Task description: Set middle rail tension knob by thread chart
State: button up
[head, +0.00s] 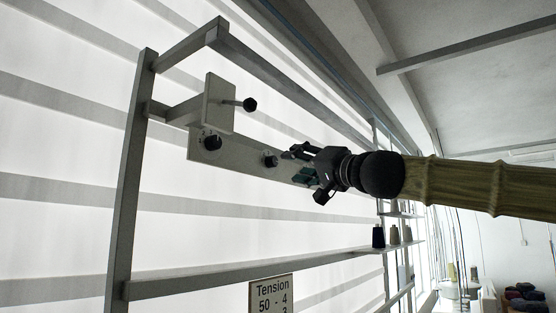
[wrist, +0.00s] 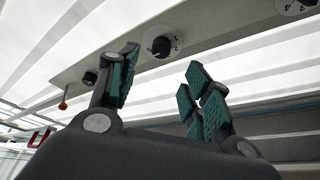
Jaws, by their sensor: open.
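A grey rail (head: 235,157) carries black knobs. In the head view, one knob (head: 212,142) is at the left and another knob (head: 269,160) is just left of my gripper (head: 300,167). In the wrist view, a black knob (wrist: 161,46) on a white numbered dial lies beyond the gap between the fingers of my gripper (wrist: 163,78). The gripper is open and empty, apart from the knob. The dial setting is too small to read surely. The tension chart (head: 271,295) shows "Tension", "50 - 4" and part of a 3; its lower part is cut off.
Another dial (wrist: 295,5) is at the top right of the wrist view, and a dark knob (wrist: 90,78) is beside the left finger. A plate (head: 219,103) with a black-balled lever (head: 250,104) stands above the rail. Thread cones (head: 378,236) stand on a shelf.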

aim_at(275, 161)
jog(key=p+x, duration=0.3)
jog(key=x, duration=0.5)
jog(key=shift+c, duration=0.2)
jog(key=shift+f, duration=0.1)
jog(key=c, duration=1)
